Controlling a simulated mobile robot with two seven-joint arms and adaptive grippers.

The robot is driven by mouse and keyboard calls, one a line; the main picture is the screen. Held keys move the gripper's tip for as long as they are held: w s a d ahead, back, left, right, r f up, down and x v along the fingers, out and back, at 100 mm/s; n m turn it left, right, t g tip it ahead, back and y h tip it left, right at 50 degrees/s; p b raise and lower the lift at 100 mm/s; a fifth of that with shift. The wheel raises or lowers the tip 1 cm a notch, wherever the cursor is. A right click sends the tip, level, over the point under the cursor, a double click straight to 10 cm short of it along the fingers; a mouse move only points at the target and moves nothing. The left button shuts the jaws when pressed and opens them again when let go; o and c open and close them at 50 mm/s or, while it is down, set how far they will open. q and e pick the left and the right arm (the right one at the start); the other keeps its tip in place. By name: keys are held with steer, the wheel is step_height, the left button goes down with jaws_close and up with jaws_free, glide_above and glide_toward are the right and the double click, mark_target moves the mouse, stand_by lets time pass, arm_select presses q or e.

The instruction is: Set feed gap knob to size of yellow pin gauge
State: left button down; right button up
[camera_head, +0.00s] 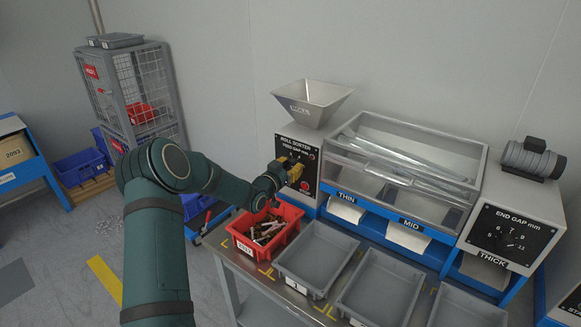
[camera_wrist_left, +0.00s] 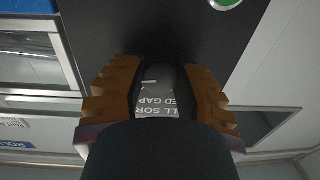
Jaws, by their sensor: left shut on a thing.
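The feed gap panel (camera_head: 312,158) is the dark face of the roll sorter at the centre, below a hopper. My left gripper (camera_head: 288,170) is at this panel and covers its dial in the head view. In the left wrist view, the brown padded fingers of my left gripper (camera_wrist_left: 158,95) are closed around the dark feed gap knob (camera_wrist_left: 160,77). A short white mark shows on the knob; the scale numbers are hidden. No yellow pin gauge can be made out. My right gripper is not in view.
A red bin (camera_head: 245,246) with several small parts stands below my left arm. Grey trays (camera_head: 318,282) line the bench to its right. The END GAP panel (camera_head: 488,238) is at the far right. A metal hopper (camera_head: 312,101) sits above the feed panel.

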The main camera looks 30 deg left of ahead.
arm_select(q)
steer(key=n, duration=0.5)
steer(key=shift+r, duration=0.1)
steer(key=shift+r+n, duration=0.1)
steer(key=shift+n, duration=2.2)
steer(key=c, duration=0.6)
jaws_free()
